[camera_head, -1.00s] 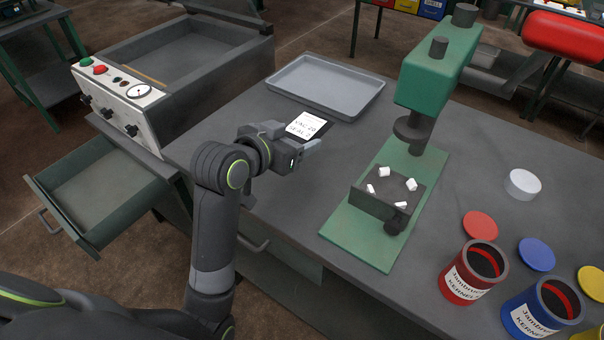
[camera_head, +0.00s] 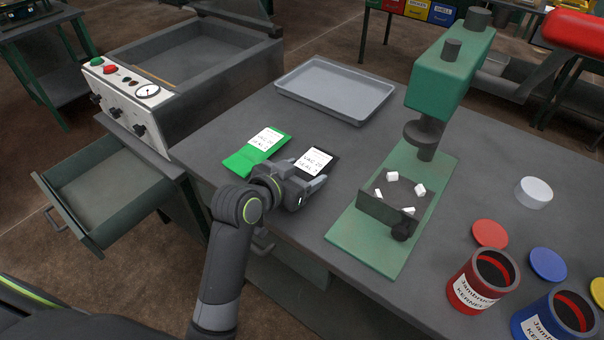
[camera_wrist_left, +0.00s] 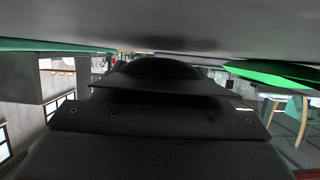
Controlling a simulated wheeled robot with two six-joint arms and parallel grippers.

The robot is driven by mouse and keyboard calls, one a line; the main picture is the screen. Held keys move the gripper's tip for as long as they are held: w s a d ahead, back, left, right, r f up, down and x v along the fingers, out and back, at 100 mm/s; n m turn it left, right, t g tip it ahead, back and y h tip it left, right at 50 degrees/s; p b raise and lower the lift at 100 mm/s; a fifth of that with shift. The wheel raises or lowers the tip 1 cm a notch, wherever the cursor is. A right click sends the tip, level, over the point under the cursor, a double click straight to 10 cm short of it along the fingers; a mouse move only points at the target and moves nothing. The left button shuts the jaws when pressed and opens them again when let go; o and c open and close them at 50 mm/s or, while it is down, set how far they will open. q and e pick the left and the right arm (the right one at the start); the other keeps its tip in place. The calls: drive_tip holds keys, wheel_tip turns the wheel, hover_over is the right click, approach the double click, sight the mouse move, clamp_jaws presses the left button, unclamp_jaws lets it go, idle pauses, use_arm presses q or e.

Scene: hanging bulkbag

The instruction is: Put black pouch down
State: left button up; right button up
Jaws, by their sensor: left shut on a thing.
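The black pouch (camera_head: 317,159) has a white label and is held at its near edge by my left gripper (camera_head: 308,188). It lies low over the grey tabletop, just right of the green pouch (camera_head: 257,152). I cannot tell for sure whether it touches the table. In the left wrist view the dark pouch (camera_wrist_left: 165,75) fills the middle, close under the grey table surface, with the green pouch (camera_wrist_left: 275,75) at the right. My right gripper is not in view.
A grey tray (camera_head: 335,88) lies behind the pouches. A green press (camera_head: 440,80) stands to the right, with white pieces at its base. A vacuum machine (camera_head: 125,105) and an open drawer (camera_head: 105,190) are at the left. Red and blue cans (camera_head: 485,285) stand at the front right.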

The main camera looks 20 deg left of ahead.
use_arm(q)
drive_tip(key=shift+f, duration=0.25)
drive_tip(key=shift+f, duration=0.15)
drive_tip(key=o, duration=1)
drive_tip(key=shift+o, duration=0.2)
drive_tip(key=shift+f, duration=0.1)
